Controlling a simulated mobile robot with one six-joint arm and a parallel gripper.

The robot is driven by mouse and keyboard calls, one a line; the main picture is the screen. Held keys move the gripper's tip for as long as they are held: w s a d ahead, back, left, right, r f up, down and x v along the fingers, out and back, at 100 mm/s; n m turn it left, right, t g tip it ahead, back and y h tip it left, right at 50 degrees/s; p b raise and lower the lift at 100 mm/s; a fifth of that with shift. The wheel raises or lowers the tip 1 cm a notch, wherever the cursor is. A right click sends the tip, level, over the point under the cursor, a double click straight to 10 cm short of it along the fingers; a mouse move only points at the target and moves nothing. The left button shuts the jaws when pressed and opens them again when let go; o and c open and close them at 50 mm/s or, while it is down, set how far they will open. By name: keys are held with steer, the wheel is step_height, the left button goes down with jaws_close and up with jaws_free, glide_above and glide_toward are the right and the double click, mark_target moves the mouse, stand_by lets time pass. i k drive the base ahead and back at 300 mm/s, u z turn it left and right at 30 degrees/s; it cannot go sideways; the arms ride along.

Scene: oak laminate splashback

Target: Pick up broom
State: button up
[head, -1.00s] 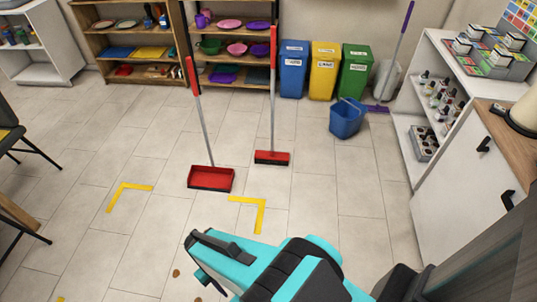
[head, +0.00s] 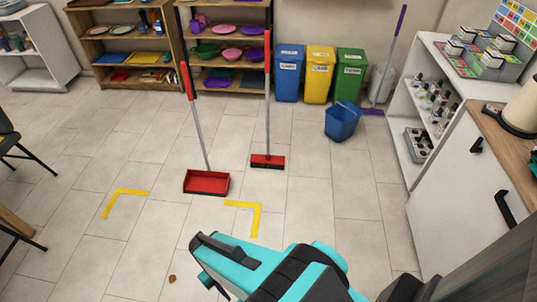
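A broom with a red head (head: 267,161) stands upright on the tiled floor, its grey shaft (head: 267,115) rising to a red grip. A long-handled red dustpan (head: 206,182) stands just left of it. A second, purple broom (head: 373,110) with a purple handle stands at the back right, near the blue bucket. My gripper (head: 203,262), on the teal and black arm at the bottom, is well in front of the red broom and apart from it. Nothing shows in its grip, and its finger opening is not clear.
Yellow corner marks (head: 243,208) lie on the floor, with a small brown bit (head: 172,279) nearby. A blue bucket (head: 342,121), several coloured bins (head: 319,74) and shelves (head: 131,52) line the back. A white cabinet (head: 455,195) stands right. Floor before the broom is mostly clear.

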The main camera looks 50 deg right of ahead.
mark_target(256, 159)
steer(key=z, duration=0.05)
steer(key=i, duration=0.9)
steer(key=u, duration=0.05)
